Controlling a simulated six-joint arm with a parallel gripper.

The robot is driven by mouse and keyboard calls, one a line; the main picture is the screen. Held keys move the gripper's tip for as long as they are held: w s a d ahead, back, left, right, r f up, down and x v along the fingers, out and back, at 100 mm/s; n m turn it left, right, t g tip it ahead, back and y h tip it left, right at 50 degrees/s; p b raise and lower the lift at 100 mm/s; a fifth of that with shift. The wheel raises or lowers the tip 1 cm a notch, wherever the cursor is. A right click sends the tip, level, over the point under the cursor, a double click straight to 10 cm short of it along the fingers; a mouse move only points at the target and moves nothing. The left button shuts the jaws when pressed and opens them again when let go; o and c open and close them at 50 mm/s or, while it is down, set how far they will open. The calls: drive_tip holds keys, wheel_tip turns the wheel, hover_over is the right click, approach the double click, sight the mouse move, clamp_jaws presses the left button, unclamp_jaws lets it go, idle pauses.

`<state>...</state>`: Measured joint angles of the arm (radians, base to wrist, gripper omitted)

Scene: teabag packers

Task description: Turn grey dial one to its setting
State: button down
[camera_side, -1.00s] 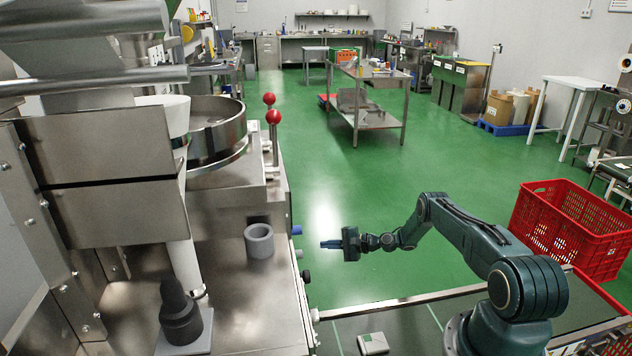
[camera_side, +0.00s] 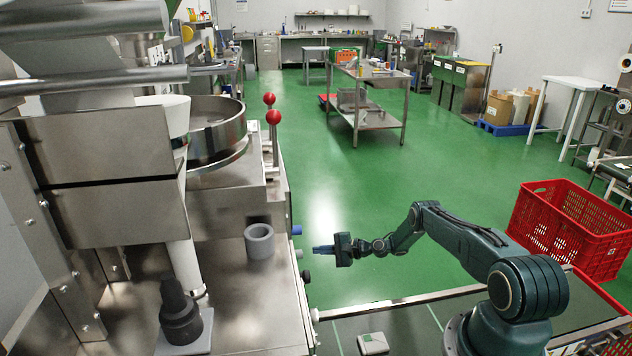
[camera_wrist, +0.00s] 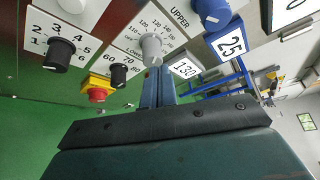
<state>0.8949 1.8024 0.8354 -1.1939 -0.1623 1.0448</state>
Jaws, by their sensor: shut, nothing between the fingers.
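The grey dial (camera_wrist: 152,47) sits on a white scale plate (camera_wrist: 140,28) on the machine panel in the wrist view, its scale reading through 120 and 130. A card reading 130 (camera_wrist: 184,68) hangs to its right. My gripper (camera_wrist: 157,72) is shut with empty blue fingers, their tips just below the dial; I cannot tell whether they touch it. In the side view my gripper (camera_side: 316,249) points left at the machine's front, with a gap to the panel. The dial's pointer direction is not clear.
A blue dial (camera_wrist: 213,12) with a card reading 25 (camera_wrist: 230,41) is at the upper right. Black dials (camera_wrist: 58,54) (camera_wrist: 120,74) and a red stop button (camera_wrist: 97,93) lie left. A red crate (camera_side: 570,230) is right.

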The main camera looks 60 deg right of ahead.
drive_tip(key=shift+w+a, duration=1.55)
drive_tip(key=shift+w+d+f, duration=0.1)
drive_tip(key=shift+f, duration=0.1)
drive_tip(key=shift+s+a+f, duration=0.3)
drive_tip(key=shift+f, duration=0.2)
idle(0.3)
drive_tip(key=shift+s+a+f, duration=0.1)
drive_tip(key=shift+f, duration=0.4)
idle(0.6)
drive_tip(key=shift+s+a+r, duration=0.1)
drive_tip(key=shift+s+a, duration=0.15)
drive_tip(key=shift+s, duration=0.05)
idle(0.4)
drive_tip(key=shift+s+d, duration=2.1)
